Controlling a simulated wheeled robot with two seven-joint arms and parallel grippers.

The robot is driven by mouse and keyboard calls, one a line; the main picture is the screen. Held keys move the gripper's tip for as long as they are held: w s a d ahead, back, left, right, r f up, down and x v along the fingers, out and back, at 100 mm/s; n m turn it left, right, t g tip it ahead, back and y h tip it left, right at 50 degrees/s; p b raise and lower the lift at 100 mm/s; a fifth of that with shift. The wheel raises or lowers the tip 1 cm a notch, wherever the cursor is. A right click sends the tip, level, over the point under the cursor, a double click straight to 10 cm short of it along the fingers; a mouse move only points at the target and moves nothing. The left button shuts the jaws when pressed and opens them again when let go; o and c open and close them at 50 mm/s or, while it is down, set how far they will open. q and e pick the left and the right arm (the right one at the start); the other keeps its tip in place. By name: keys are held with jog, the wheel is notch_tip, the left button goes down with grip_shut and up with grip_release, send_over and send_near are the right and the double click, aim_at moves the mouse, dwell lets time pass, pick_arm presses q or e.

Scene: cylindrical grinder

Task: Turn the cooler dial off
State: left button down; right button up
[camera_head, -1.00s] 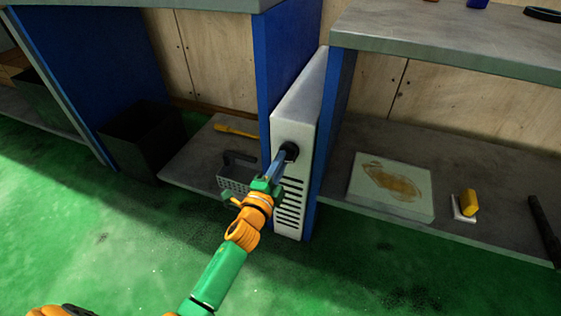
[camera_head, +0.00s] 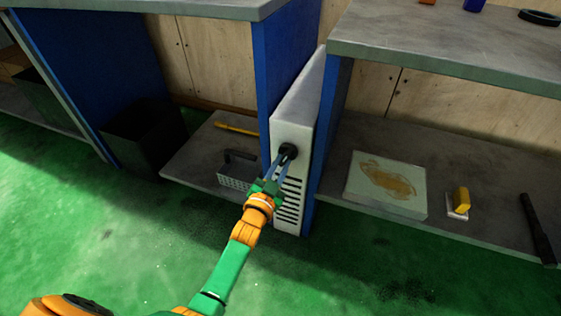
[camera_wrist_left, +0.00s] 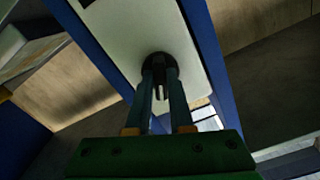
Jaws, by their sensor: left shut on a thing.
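The cooler (camera_head: 294,115) is a narrow white unit with dark slots low on its front, standing between two blue panels. Its black dial (camera_head: 289,150) is on the upper front. My left gripper (camera_head: 284,158) reaches up to the dial from below left, with its two fingers on either side of it. In the left wrist view the dial (camera_wrist_left: 158,66) sits between the fingertips, which partly cover its sides. The left gripper is shut on the dial. The dial's markings cannot be made out. My right gripper is not in view.
A black bin (camera_head: 148,140) stands further left. On the right, a shelf holds a stained pale slab (camera_head: 386,184) and a yellow block (camera_head: 461,199). The green floor in front is clear.

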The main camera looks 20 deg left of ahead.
pick_arm(q)
jog(key=shift+d+f+n+p, duration=0.15)
jog(key=shift+n+p, duration=0.45)
jog(key=shift+n, duration=1.6)
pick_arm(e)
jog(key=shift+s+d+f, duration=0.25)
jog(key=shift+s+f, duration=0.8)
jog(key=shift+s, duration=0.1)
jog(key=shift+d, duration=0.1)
pick_arm(q)
jog(key=c, duration=0.8)
grip_release()
jog(key=s+p, duration=0.2)
jog(key=s, duration=0.5)
jog(key=shift+p, duration=0.4)
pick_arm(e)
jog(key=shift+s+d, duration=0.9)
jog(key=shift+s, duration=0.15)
pick_arm(q)
jog(key=shift+s, duration=0.1)
